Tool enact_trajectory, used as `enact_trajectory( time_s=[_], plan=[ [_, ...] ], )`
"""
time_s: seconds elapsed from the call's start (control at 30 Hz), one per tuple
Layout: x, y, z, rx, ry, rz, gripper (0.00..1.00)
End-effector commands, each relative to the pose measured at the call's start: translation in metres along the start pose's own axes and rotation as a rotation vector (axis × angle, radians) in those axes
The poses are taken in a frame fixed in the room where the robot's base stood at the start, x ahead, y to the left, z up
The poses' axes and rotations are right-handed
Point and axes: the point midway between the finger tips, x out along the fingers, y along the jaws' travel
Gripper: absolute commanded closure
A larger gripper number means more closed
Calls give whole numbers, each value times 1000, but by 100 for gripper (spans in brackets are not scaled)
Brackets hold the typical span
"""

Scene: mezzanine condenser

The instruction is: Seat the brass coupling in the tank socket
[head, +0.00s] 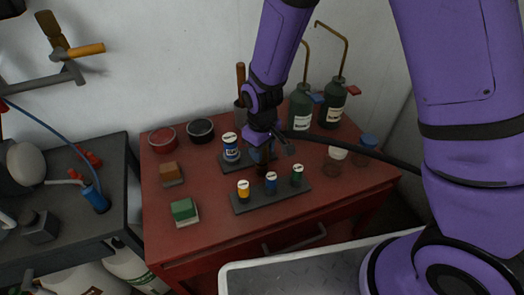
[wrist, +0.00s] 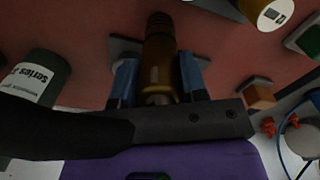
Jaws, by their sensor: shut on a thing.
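My gripper (head: 260,152) is above the middle of the red table, behind a dark rack of small bottles. In the wrist view its two blue fingers (wrist: 157,80) are shut on either side of a brass cylinder, the brass coupling (wrist: 159,62). The coupling has a darker ringed end pointing away from the gripper. In the head view it is small and dark, mostly hidden by the gripper. I cannot tell whether it touches the table. I cannot make out the tank socket for certain; a pale rounded tank (head: 24,163) with red fittings (head: 92,159) is on the grey bench at left.

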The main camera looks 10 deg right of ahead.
Motion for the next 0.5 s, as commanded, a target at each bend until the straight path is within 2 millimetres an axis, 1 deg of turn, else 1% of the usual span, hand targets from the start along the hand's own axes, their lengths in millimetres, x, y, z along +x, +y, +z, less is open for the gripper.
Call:
enact_trajectory(
  time_s=[0.03, 0.1, 0.47, 0.5],
  plan=[
    [6, 0, 0, 0, -2, 0, 100],
    [10, 0, 0, 0, 0, 0, 100],
    [13, 0, 0, 0, 0, 0, 100],
    [13, 0, 0, 0, 0, 0, 54]
  ],
)
